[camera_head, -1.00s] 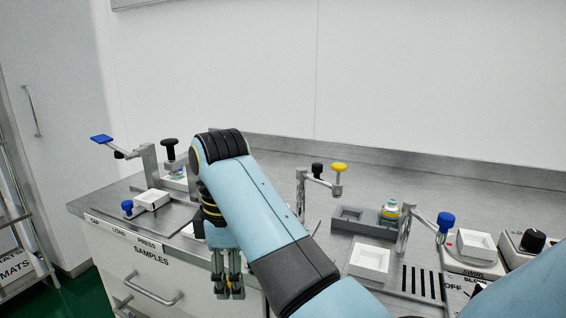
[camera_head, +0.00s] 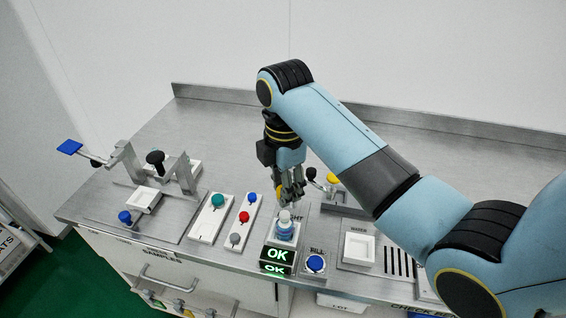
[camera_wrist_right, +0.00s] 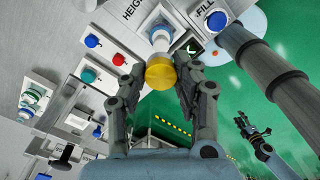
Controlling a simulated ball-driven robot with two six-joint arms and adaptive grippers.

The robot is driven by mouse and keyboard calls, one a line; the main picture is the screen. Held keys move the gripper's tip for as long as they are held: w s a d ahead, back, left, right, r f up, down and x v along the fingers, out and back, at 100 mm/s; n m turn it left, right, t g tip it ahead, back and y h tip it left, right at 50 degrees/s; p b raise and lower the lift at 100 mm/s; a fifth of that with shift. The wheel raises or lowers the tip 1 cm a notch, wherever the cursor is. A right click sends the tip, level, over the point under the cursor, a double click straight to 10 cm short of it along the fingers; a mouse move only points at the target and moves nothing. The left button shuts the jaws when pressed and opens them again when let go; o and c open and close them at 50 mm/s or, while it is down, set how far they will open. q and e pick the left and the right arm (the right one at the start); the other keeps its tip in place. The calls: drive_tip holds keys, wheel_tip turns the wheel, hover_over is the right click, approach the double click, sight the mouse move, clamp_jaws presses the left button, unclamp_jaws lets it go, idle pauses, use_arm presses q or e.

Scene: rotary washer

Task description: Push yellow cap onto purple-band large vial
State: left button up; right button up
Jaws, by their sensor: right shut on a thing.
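The yellow cap (camera_wrist_right: 160,72) is between the fingertips of my right gripper (camera_wrist_right: 158,82) in the right wrist view, and the gripper is shut on it. In the head view the right gripper (camera_head: 288,192) points down just above a large vial (camera_head: 285,226). The vial stands upright on the white pad, with a pale neck and a bluish body. It also shows in the right wrist view (camera_wrist_right: 160,38), partly behind the cap. I cannot tell its band colour, nor whether the cap touches its neck. My left gripper (camera_wrist_right: 250,130) shows small at the right; its opening is unclear.
A lit display (camera_head: 278,254) reads OK. The blue FILL button (camera_head: 316,263) is right of it. Several coloured buttons (camera_head: 244,216) sit to the left. A yellow knob (camera_head: 333,178) on a metal stand is behind on the right. The bench's back left is clear.

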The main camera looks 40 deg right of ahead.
sight(285, 214)
drive_tip(key=shift+s+f, duration=0.1)
drive_tip(key=shift+f, duration=0.8)
wheel_tip(285, 214, down, 2)
drive_tip(key=shift+f, duration=0.1)
drive_tip(key=shift+f+b, duration=0.55)
drive_tip(key=shift+f, duration=0.6)
drive_tip(key=shift+r+p, duration=0.45)
drive_tip(key=shift+p, duration=0.1)
drive_tip(key=shift+f+b, duration=0.35)
drive_tip(key=shift+f, duration=0.5)
idle(0.5)
drive_tip(key=shift+f, duration=0.15)
drive_tip(key=shift+c, duration=0.7)
